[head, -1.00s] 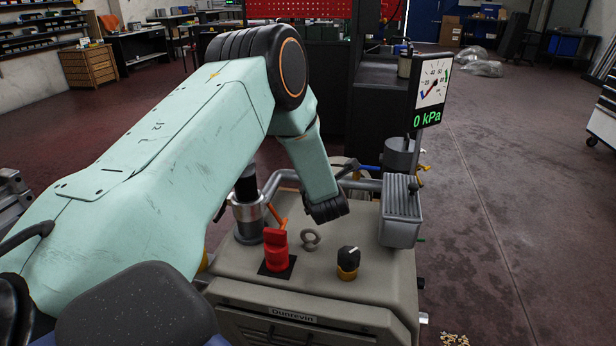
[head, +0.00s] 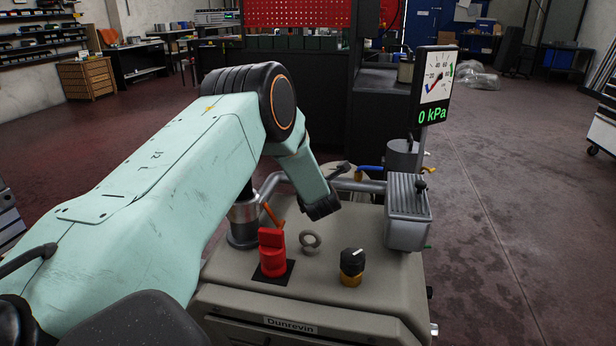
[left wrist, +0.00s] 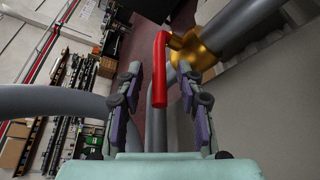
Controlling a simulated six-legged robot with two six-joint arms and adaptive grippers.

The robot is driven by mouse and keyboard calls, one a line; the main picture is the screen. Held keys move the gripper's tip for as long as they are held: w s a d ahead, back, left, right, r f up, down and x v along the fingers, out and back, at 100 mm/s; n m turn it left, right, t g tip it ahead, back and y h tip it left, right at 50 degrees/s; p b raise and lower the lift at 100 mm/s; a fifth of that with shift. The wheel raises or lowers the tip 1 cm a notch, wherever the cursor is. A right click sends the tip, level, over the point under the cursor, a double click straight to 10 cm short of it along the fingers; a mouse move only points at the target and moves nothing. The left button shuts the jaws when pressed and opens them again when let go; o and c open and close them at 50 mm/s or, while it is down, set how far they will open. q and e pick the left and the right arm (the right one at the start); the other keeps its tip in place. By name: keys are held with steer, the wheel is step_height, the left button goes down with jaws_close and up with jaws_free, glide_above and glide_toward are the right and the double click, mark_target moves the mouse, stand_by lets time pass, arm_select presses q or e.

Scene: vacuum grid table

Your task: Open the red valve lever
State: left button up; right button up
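In the left wrist view, the red valve lever (left wrist: 161,72) hangs from a brass valve body (left wrist: 196,48) on a grey pipe (left wrist: 238,25). My left gripper (left wrist: 159,80) is open, its two fingers on either side of the lever with gaps showing on both sides. I cannot tell how deep the lever sits between them. In the head view, my left arm reaches over the machine, and its gripper and the valve lever cannot be made out. My right gripper is not in view.
The machine top (head: 330,290) carries a red switch (head: 272,252), a metal ring (head: 311,241) and a black knob (head: 352,262). A gauge (head: 435,85) reads 0 kPa. A curved grey pipe (left wrist: 50,100) lies left of the gripper in the wrist view. Open floor lies right of the machine.

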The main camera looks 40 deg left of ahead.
arm_select(q)
steer(key=shift+w+a+f, duration=0.15)
steer(key=shift+w+a, duration=0.2)
steer(key=shift+a, duration=0.15)
jaws_close()
stand_by(0.5)
